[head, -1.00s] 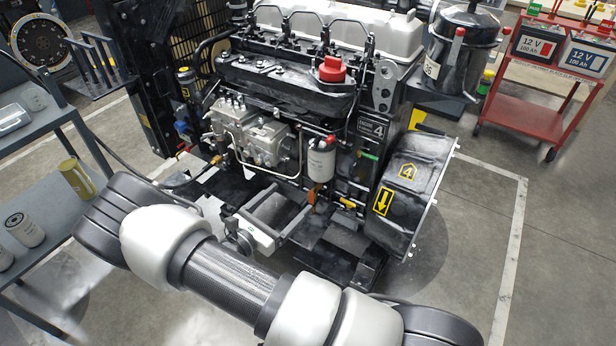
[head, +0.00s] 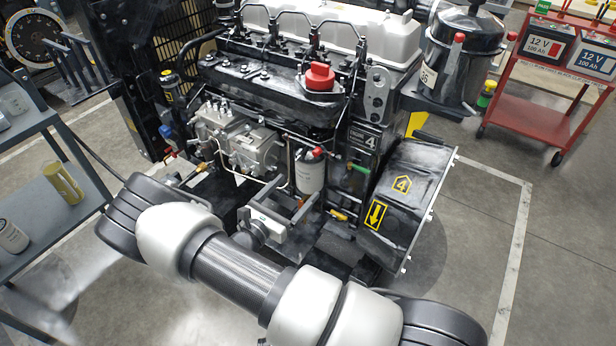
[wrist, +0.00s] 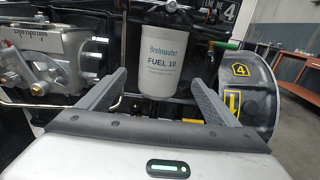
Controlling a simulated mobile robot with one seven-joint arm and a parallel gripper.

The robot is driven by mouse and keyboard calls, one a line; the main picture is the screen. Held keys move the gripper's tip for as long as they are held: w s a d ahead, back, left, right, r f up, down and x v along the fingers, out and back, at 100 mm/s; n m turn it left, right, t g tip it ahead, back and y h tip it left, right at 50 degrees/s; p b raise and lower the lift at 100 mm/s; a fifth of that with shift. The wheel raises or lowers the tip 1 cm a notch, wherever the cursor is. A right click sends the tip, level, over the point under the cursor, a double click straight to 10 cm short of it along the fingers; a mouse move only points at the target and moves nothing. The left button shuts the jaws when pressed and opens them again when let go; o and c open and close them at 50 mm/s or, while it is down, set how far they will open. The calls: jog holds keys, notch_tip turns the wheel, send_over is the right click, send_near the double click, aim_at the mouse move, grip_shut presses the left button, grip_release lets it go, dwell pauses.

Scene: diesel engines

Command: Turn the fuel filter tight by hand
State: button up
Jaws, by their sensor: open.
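The fuel filter (head: 310,172) is a white canister hanging upright on the side of the engine, below the red cap. In the wrist view the fuel filter (wrist: 152,62) shows its "FUEL 10" label, ahead and between the fingers. My gripper (head: 290,204) is open and empty, in front of and a little below the filter in the head view. In the wrist view both fingers of my gripper (wrist: 158,80) point at the filter, one on each side, and I see no contact. The filter's top is partly hidden by engine parts in the head view.
The injection pump (head: 250,150) with its metal pipes is left of the filter. A black guard (head: 408,195) marked 4 juts out on the right. A grey shelf (head: 40,235) stands at the left and a red cart (head: 545,105) at the back right.

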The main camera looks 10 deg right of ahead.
aim_at(309, 175)
jog(key=shift+b+x, duration=0.4)
jog(key=shift+x, duration=3.35)
jog(key=c, duration=1.5)
